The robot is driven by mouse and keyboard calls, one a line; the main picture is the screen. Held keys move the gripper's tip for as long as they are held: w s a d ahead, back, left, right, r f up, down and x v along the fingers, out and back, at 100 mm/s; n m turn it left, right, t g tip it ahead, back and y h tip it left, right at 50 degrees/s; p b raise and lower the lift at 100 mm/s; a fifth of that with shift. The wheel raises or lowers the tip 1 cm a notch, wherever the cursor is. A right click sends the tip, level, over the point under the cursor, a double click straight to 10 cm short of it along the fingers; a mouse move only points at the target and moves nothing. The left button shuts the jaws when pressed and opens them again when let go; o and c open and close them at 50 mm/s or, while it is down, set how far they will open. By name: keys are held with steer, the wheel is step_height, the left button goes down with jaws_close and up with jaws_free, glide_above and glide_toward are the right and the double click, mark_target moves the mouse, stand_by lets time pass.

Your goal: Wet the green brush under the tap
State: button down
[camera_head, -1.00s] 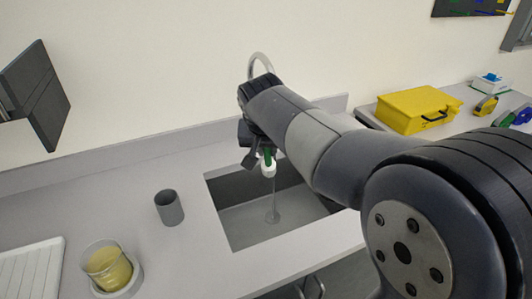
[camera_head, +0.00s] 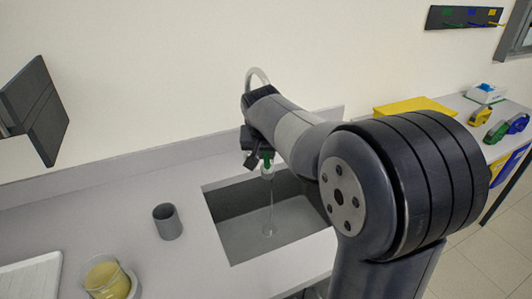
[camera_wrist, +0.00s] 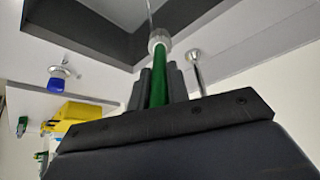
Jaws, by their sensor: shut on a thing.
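My gripper (camera_head: 257,158) is over the sink, shut on the green brush (camera_head: 268,163). The brush points down, with its pale head (camera_head: 267,174) lowest. In the wrist view the green handle (camera_wrist: 160,78) stands between the dark fingers, and the pale head (camera_wrist: 158,40) is clear of them. The tap (camera_head: 258,76) arches up behind my arm; its spout end is hidden in the head view. A thin water stream (camera_head: 270,205) runs from the brush head down into the sink (camera_head: 228,238). In the wrist view the stream (camera_wrist: 149,12) also meets the head.
A grey cup (camera_head: 168,222) stands left of the sink. A beaker of yellow liquid (camera_head: 106,279) stands at the front left, by a white ridged board (camera_head: 30,278). A yellow case (camera_head: 412,105) and tape dispensers (camera_head: 481,115) are on the right counter. A dark panel (camera_head: 36,108) juts out at upper left.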

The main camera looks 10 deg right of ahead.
steer(key=shift+s, duration=0.1)
steer(key=s+a+b, duration=0.2)
steer(key=s, duration=0.5)
steer(key=shift+s+a, duration=0.2)
steer(key=shift+s, duration=0.05)
stand_by(0.4)
stand_by(1.2)
steer(key=s+a+r+p, duration=0.1)
steer(key=s+r, duration=0.3)
steer(key=shift+s+a+p, duration=0.25)
steer(key=shift+s+p, duration=0.1)
steer(key=shift+s, duration=0.05)
stand_by(0.6)
